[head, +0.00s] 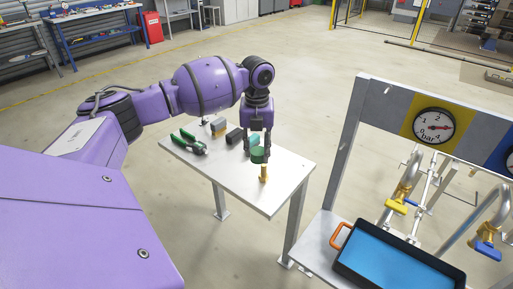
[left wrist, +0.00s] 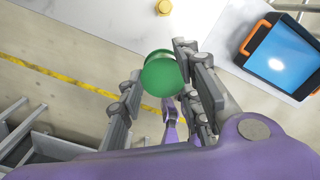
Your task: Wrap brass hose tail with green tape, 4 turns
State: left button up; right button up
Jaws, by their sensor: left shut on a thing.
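My left gripper (head: 257,147) is above the white table and shut on a roll of green tape (head: 258,156). In the left wrist view the round green roll (left wrist: 160,75) sits between the fingers of the gripper (left wrist: 158,95). The brass hose tail (head: 264,173) stands upright near the table's front edge, just below and slightly right of the tape in the head view. In the left wrist view its brass top (left wrist: 163,7) shows at the upper edge, apart from the tape. I see no tape around the visible part of the hose tail. My right gripper is not in view.
The white table (head: 285,190) also holds green-handled pliers (head: 190,143), a grey block (head: 218,125) and a dark object (head: 234,135). A blue-lined tray (head: 395,262) with orange handles stands at right, below a gauge frame (head: 345,150). The table's right end is clear.

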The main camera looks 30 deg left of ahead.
aim_at(257, 160)
pick_arm(q)
notch_tip(257, 160, down, 5)
jog(key=shift+r+b, duration=0.1)
jog(key=shift+b, duration=0.25)
notch_tip(257, 160, down, 6)
jog(key=shift+f+b, duration=0.1)
jog(key=shift+b, duration=0.65)
jog(key=shift+f, duration=0.25)
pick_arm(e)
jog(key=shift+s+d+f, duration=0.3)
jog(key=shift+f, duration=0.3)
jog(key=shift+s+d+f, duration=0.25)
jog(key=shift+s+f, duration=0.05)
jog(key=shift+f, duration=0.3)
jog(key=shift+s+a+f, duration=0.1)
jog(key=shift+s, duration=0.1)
